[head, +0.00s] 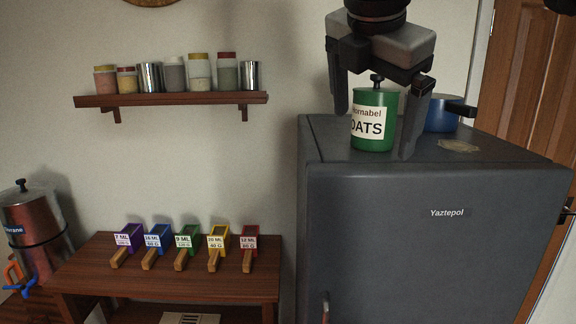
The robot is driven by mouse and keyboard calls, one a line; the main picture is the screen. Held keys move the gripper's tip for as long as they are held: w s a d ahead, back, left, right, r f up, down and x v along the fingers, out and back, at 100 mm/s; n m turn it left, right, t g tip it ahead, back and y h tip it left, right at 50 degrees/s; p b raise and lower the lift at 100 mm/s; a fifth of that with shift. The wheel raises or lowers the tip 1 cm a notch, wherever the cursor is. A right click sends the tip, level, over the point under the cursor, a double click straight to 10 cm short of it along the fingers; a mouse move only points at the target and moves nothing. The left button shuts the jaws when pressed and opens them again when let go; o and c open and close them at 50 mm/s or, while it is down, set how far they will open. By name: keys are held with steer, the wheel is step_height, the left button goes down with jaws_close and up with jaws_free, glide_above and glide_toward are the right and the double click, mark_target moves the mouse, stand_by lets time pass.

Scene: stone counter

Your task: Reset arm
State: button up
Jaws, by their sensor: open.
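My gripper (376,118) is open above the top of a dark grey fridge (420,230). Its two fingers point down, one on each side of a green canister (373,140) labelled OATS. The canister stands upright on the fridge top, with a dark knob on its lid. In this view the right finger overlaps the canister's right edge; I cannot tell whether either finger touches it.
A blue pot (440,116) stands on the fridge top to the right, near a pale round patch (459,146). A wall shelf (170,99) holds several jars. A wooden table (200,277) holds several coloured scoops. A metal dispenser (32,222) stands left.

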steer(key=s+f+m+y, duration=0.1)
steer(key=s+f+m, duration=0.6)
steer(key=f+m, duration=0.4)
steer(key=s+d+f+m+y, duration=0.1)
steer(key=s+f+m, duration=0.6)
steer(key=f+m, duration=0.5)
step_height(320, 180, down, 2)
steer(key=shift+d, duration=0.25)
